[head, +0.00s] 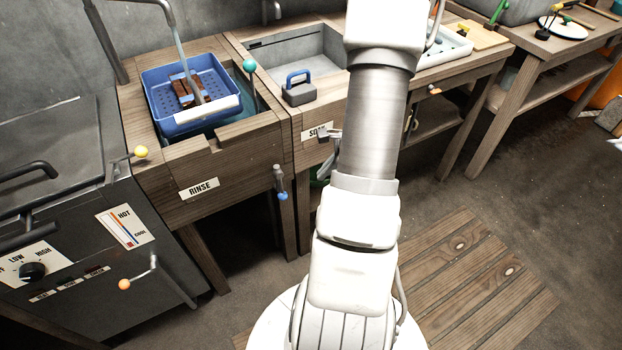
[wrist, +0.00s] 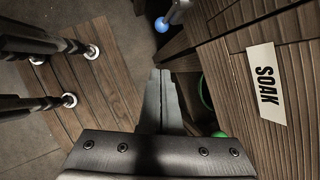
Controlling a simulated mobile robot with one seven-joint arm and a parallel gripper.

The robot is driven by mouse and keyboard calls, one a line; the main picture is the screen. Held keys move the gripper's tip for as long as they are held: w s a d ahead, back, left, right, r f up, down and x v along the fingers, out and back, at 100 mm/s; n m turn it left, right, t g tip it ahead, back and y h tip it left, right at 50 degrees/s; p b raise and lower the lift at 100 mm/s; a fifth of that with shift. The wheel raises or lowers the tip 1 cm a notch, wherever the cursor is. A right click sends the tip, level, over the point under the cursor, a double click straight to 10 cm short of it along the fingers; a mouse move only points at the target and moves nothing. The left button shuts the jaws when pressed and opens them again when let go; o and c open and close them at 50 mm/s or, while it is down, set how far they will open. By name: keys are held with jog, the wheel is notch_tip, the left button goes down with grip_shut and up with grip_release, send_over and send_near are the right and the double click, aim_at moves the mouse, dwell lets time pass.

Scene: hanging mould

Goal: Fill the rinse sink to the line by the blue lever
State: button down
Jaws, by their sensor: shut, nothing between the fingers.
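The rinse sink (head: 262,122), a wooden trough labelled RINSE, stands at left in the head view. Some bluish water (head: 207,131) shows around the blue basket (head: 152,118) in it. A pale strip runs from the spout (head: 165,10) down into the basket; I cannot tell if it is running water. No fill line can be made out. The blue lever (head: 280,183), a grey handle with a blue ball end, hangs down on the front; its blue ball (wrist: 161,25) shows beyond my fingertips in the wrist view. My gripper (wrist: 160,73) is shut, empty and apart from it, near the SOAK panel.
A soak sink (head: 290,48) with a blue-handled block (head: 298,90) adjoins on the right. A teal-ball rod (head: 249,67) rises between the sinks. A dark heater (head: 70,240) with yellow (head: 141,152) and orange (head: 124,284) ball levers stands left. Wooden slats (head: 470,285) lie on the floor.

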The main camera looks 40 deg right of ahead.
jog(key=w+a+r+b+x, duration=0.1)
jog(key=a+b+x, duration=0.1)
jog(key=x, duration=0.9)
jog(key=shift+w+f+b, duration=0.15)
jog(key=shift+w+b, duration=0.2)
jog(key=shift+b, duration=0.55)
